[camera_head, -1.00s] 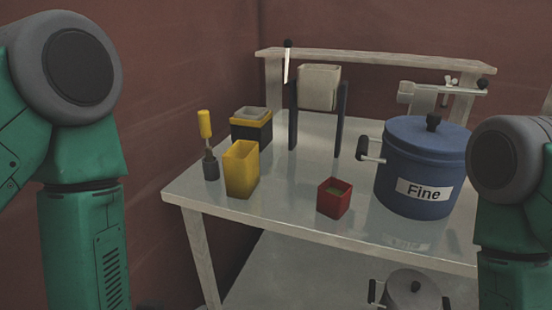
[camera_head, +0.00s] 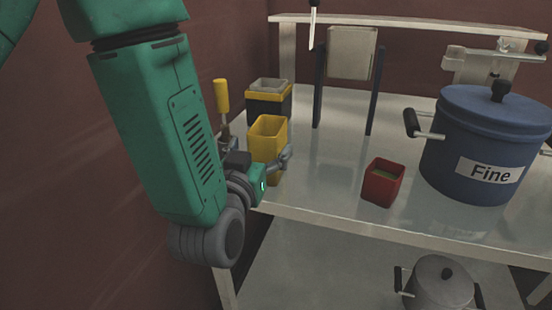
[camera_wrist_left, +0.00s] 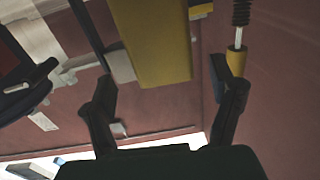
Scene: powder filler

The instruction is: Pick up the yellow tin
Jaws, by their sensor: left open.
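The yellow tin (camera_head: 268,133) is an open-topped box standing upright near the table's left edge; my left gripper hides part of its lower front. My left gripper (camera_head: 262,152) is open at the tin's near side, one finger toward each side of it. In the left wrist view, the yellow tin (camera_wrist_left: 150,40) fills the upper middle, roughly between the spread fingers of my left gripper (camera_wrist_left: 163,72). I cannot tell whether either finger touches it. My right gripper is not in view.
A yellow-handled tool (camera_head: 222,98) stands just left of the tin, and a black-and-yellow container (camera_head: 268,100) behind it. A red box (camera_head: 383,183) and a blue "Fine" pot (camera_head: 480,145) stand to the right. The table (camera_head: 325,185) is clear between tin and red box.

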